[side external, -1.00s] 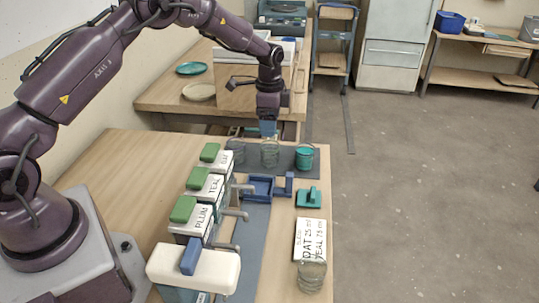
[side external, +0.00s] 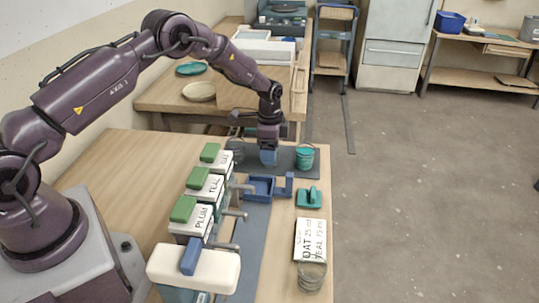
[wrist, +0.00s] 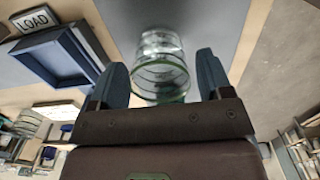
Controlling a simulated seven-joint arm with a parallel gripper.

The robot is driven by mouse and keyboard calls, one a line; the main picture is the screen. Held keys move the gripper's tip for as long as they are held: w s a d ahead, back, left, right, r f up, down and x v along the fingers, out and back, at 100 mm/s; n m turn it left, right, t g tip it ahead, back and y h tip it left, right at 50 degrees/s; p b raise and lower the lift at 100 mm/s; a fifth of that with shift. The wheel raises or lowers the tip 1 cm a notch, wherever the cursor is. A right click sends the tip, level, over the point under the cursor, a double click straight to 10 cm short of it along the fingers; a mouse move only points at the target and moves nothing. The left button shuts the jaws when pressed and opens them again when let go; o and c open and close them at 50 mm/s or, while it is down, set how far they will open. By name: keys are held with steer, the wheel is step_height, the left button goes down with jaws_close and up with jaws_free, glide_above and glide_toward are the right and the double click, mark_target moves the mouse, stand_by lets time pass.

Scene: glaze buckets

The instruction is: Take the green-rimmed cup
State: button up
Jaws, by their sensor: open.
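The green-rimmed cup (wrist: 160,68) is clear with ring-like bands and a green rim. In the wrist view it stands between the two blue fingers of my gripper (wrist: 161,76), with a visible gap on the right. My gripper (side external: 268,157) is open and lowered at the middle of the row of cups on the dark mat. In the side view its fingers hide most or all of that cup.
A teal cup (side external: 305,157) stands right of my gripper and a clear cup (side external: 237,148) left. The blue tray (side external: 259,188), teal block (side external: 308,197), labelled dispensers (side external: 205,187), card (side external: 310,239) and another clear cup (side external: 311,276) are nearer the camera.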

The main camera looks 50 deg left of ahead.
steer(key=c, duration=0.6)
steer(key=shift+r, duration=3.75)
steer(key=shift+d, duration=0.1)
